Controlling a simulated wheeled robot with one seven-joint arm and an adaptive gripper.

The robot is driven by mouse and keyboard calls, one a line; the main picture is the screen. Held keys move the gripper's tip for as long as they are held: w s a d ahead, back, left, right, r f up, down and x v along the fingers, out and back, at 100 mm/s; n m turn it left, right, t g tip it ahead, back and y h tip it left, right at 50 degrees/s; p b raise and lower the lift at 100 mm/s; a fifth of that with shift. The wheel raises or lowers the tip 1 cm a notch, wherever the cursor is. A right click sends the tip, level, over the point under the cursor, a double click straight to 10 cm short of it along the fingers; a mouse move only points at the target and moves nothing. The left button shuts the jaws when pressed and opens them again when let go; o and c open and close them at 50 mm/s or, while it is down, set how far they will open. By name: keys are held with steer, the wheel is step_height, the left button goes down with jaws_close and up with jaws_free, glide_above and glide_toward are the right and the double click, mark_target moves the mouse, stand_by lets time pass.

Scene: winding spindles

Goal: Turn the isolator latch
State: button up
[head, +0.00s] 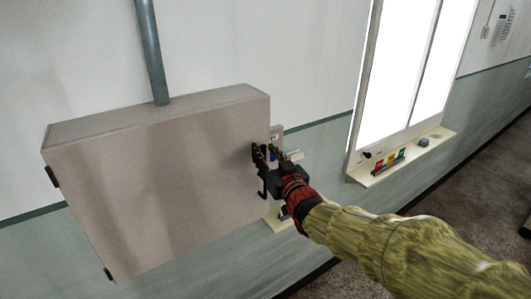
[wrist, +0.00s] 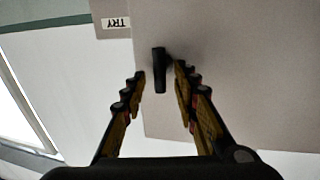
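The isolator latch (wrist: 159,72) is a small dark upright bar on the face of the grey box (wrist: 230,60). In the wrist view it lies between the two fingertips of my gripper (wrist: 160,77), with a gap on each side. My gripper is open and does not hold the latch. In the head view my gripper (head: 265,153) is at the right end of the large grey box (head: 160,190). There I cannot pick the latch out clearly from the dark fingers.
A grey conduit (head: 151,50) runs up from the box top. A small tag reading TRY (wrist: 116,23) sits beside the box. Right of the box is a bright window (head: 405,70) with a cream sill (head: 440,139) holding small coloured items. Carpeted floor (head: 480,190) lies at right.

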steer(key=c, duration=0.4)
steer(key=c, duration=0.3)
jaws_close()
